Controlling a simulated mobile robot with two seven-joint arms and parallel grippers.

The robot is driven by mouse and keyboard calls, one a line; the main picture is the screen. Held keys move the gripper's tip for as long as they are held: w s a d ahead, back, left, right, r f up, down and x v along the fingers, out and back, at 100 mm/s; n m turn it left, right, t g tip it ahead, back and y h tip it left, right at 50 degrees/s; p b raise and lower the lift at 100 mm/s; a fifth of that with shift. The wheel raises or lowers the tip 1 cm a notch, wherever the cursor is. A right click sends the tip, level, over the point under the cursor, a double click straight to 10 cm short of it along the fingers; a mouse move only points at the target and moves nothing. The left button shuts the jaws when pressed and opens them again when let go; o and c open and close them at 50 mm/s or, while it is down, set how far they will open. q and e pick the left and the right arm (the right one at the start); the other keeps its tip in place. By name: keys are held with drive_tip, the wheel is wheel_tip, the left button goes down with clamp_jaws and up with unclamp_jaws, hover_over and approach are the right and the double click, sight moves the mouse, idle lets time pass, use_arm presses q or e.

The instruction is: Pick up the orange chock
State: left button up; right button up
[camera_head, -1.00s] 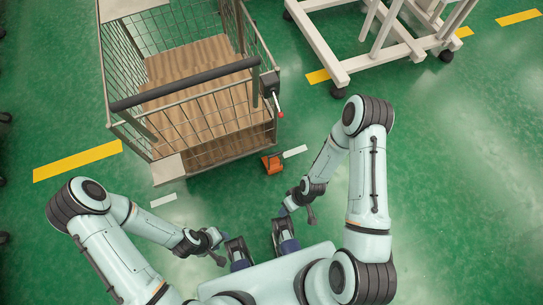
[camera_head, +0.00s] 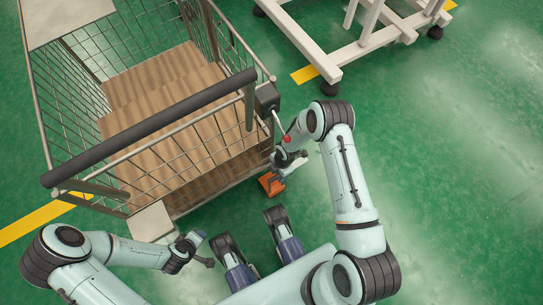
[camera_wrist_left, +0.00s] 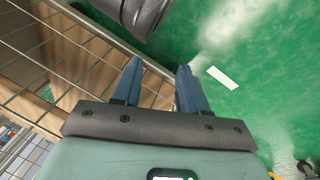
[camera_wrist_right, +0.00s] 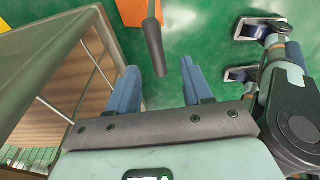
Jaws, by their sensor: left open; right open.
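The orange chock (camera_head: 270,186) is on the green floor beside the near right corner of the wire-sided cart. In the right wrist view the orange chock (camera_wrist_right: 140,10) shows only in part at the top edge, beyond the fingertips. My left gripper (camera_head: 205,248) is open and empty, near the cart's front. Its fingers show in the left wrist view (camera_wrist_left: 160,66).
The wire-sided cart (camera_head: 150,122) with wooden boards inside fills the left, its dark push handle facing me. A red-knobbed lever (camera_head: 286,138) stands by my right forearm. A white wheeled frame (camera_head: 310,50) is at the back. Floor at the right is clear.

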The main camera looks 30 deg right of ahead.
sight(277, 176)
drive_tip(key=f+b, duration=0.1)
drive_tip(key=f, duration=0.2)
drive_tip(key=f+b, duration=0.1)
drive_tip(key=f, duration=0.2)
drive_tip(key=shift+w+a+f, duration=0.2)
drive_tip(key=shift+f, duration=0.2)
clamp_jaws()
use_arm(q)
drive_tip(key=s+f+g, duration=0.2)
drive_tip(key=s+f, duration=0.2)
drive_tip(key=s, duration=0.1)
drive_tip(key=shift+a+f, duration=0.15)
drive_tip(key=shift+a, duration=0.15)
use_arm(e)
drive_tip(key=shift+r, duration=0.1)
drive_tip(key=shift+w, duration=0.1)
